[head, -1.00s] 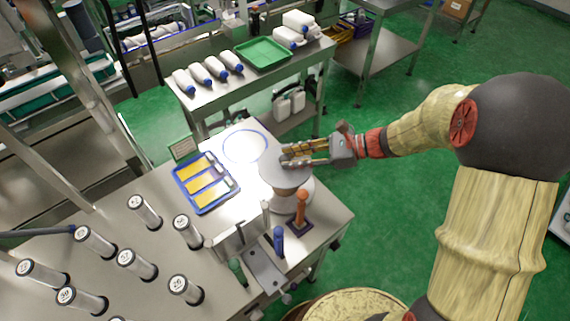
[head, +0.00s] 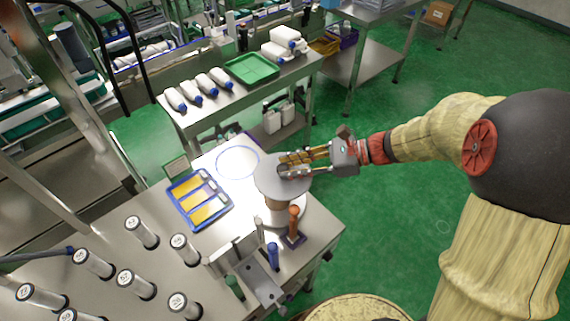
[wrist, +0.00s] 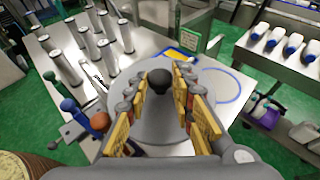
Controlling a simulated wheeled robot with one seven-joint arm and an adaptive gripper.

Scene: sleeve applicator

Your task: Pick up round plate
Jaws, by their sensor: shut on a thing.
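The round plate (head: 267,186) is a flat grey disc with a black knob (wrist: 159,80) at its middle. My gripper (head: 283,164) is over the plate, and its yellow-padded fingers (wrist: 158,100) are shut on the plate's knob. The plate is roughly level, above a brownish cylinder (head: 280,208) on a round pale base at the table's right end. Whether the plate touches the cylinder's top is hidden.
On the steel table (head: 150,215), a blue-rimmed tray (head: 201,199) with yellow pads and a blue ring mark (head: 238,163) lie left of the plate. An orange-handled tool (head: 293,222) and a blue-handled tool (head: 273,256) stand close in front. Several labelled cylinders (head: 141,232) stand left.

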